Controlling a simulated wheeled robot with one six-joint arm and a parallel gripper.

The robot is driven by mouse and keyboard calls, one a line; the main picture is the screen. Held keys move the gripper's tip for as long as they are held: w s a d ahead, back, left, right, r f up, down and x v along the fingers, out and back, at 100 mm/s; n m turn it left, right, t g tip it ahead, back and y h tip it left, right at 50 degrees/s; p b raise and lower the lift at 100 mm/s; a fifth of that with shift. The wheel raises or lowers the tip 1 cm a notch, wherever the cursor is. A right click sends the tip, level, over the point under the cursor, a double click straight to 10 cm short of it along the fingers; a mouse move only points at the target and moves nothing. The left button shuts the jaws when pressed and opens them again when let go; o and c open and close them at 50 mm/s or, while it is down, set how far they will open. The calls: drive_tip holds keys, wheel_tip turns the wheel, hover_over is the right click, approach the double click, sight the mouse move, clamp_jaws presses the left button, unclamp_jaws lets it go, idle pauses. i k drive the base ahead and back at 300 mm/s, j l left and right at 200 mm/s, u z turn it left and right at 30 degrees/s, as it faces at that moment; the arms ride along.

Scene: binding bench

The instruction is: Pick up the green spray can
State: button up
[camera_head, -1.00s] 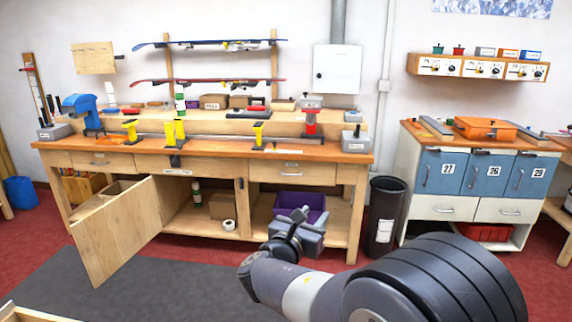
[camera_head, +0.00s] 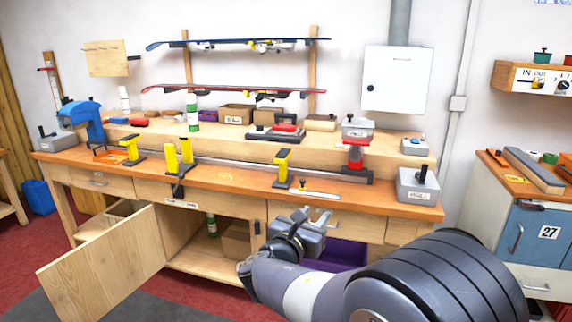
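A green can with a white band (camera_head: 194,118) stands upright on the raised back shelf of the workbench, left of a cardboard box. A second dark green can with a pale label (camera_head: 212,225) stands inside the open lower cabinet, left of another box. I cannot tell from this distance which is a spray can. My gripper (camera_head: 315,214) is in front of the bench, right of both cans and well apart from them. I see nothing held in it, but the gap between its fingers is not clear.
The cabinet door (camera_head: 105,265) swings out at the front left. Yellow posts (camera_head: 282,166), a red-topped clamp (camera_head: 354,157) and grey boxes stand along the workbench (camera_head: 232,182). A purple bin (camera_head: 346,254) is under it. A blue-drawered cabinet (camera_head: 530,215) stands at right.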

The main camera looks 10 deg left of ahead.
sight(192, 109)
drive_tip(key=i+j+u, duration=0.2)
drive_tip(key=i+u, duration=1.1)
drive_tip(key=i+l+u, duration=0.2)
drive_tip(key=u, duration=0.2)
drive_tip(key=i+j+u, duration=0.2)
drive_tip(key=i, duration=0.8)
drive_tip(key=i+z, duration=0.3)
drive_tip(key=z, duration=0.15)
drive_tip(key=i+z, duration=0.3)
drive_tip(key=z, duration=0.15)
drive_tip(key=i+j+z, duration=0.1)
drive_tip(key=i+z, duration=0.2)
drive_tip(key=z, duration=0.2)
drive_tip(key=i+j+z, duration=0.25)
drive_tip(key=z, duration=0.2)
